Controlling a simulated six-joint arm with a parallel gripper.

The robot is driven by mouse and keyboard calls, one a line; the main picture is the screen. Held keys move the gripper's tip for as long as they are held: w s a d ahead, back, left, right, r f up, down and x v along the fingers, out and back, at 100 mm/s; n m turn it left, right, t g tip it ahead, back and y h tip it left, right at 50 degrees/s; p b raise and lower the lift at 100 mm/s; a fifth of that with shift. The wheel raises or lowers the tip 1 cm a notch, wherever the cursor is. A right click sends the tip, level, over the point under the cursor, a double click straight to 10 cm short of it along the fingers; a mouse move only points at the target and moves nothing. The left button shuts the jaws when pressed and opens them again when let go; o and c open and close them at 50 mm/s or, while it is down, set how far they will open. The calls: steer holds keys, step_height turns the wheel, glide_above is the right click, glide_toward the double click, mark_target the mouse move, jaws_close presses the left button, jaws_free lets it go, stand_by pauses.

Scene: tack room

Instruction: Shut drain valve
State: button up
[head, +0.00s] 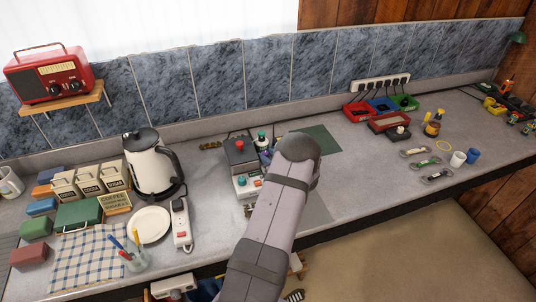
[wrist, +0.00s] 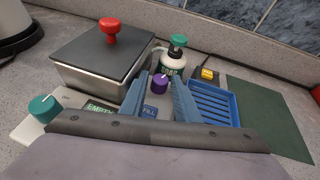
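A metal box (wrist: 112,62) with a dark lid and a red knob on top stands on the counter. A pale panel (wrist: 28,128) in front of it carries a teal knob (wrist: 44,108) at the left, a label reading EMPTY (wrist: 100,109) and one reading FILL. A purple knob (wrist: 159,84) is near the FILL label. My gripper (wrist: 161,80) is over the panel, its two blue-grey fingers apart with the purple knob showing between them. I see no clear contact. In the head view my arm hides much of this; the teal knob (head: 242,180) shows there. Which knob is the drain valve is not marked.
A teal-capped bottle (wrist: 174,60) stands close behind the fingers. A blue slotted tray (wrist: 212,102) and a yellow-topped block (wrist: 208,74) are to the right, beside a green mat (wrist: 268,120). A kettle (head: 152,165) and a white power strip (head: 181,226) are to the left.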

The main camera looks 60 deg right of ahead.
jaws_close()
steer(key=shift+d+f+n+b, duration=0.15)
steer(key=shift+n+b, duration=0.15)
steer(key=shift+b, duration=0.35)
steer(key=n+t+y+b, duration=0.1)
steer(key=b, duration=0.1)
steer(key=n+y+b, duration=0.1)
steer(key=y+b, duration=0.1)
steer(key=b, duration=0.1)
steer(key=shift+d+n+t, duration=0.25)
steer(key=shift+n+t, duration=0.15)
steer(key=shift+s+r+n+y+b, duration=0.1)
steer(key=shift+r+n+y+b, duration=0.1)
steer(key=shift+n+y+b, duration=0.65)
steer(key=shift+m, duration=0.25)
jaws_free()
steer(key=shift+s, duration=0.1)
